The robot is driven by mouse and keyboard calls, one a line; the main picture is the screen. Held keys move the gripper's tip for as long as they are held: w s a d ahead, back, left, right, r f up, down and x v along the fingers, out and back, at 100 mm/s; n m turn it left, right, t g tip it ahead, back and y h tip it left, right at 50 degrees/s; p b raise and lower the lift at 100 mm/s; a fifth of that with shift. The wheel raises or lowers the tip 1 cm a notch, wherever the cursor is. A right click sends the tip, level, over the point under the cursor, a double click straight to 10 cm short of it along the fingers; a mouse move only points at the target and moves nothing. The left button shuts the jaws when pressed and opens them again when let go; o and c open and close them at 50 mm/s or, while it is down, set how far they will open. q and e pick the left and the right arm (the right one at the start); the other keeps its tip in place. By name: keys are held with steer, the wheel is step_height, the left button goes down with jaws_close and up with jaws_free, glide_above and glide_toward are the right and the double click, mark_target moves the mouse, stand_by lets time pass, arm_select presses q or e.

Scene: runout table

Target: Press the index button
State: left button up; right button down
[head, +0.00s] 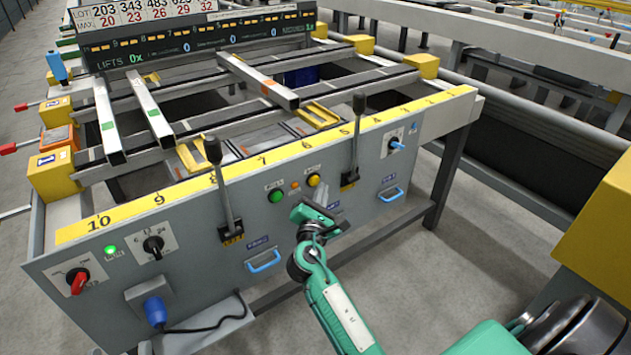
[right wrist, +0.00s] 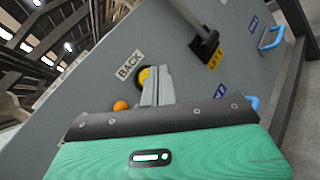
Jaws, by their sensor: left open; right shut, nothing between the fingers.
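The control panel (head: 300,208) has a green button (head: 277,196) and a yellow button (head: 314,180), each with a small label above it, too small to read in the head view. In the right wrist view the label BACK (right wrist: 130,65) is beside the yellow button (right wrist: 144,77), which is partly behind my fingers. My right gripper (head: 318,212) is shut and empty, just in front of the panel, below and right of the green button. Its fingers (right wrist: 155,80) point at the panel; contact cannot be told. The green button is hidden in the wrist view. My left gripper is not in view.
A small orange lamp (head: 295,186) sits between the buttons. Black levers stand left (head: 214,150) and right (head: 358,105) of them. Blue handles (head: 263,261) stick out of the panel. A red switch (head: 78,282) and a black switch (head: 153,246) are further left.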

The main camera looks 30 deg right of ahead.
steer(key=s+p, duration=0.1)
steer(key=s, duration=0.4)
steer(key=shift+d, duration=0.2)
stand_by(0.8)
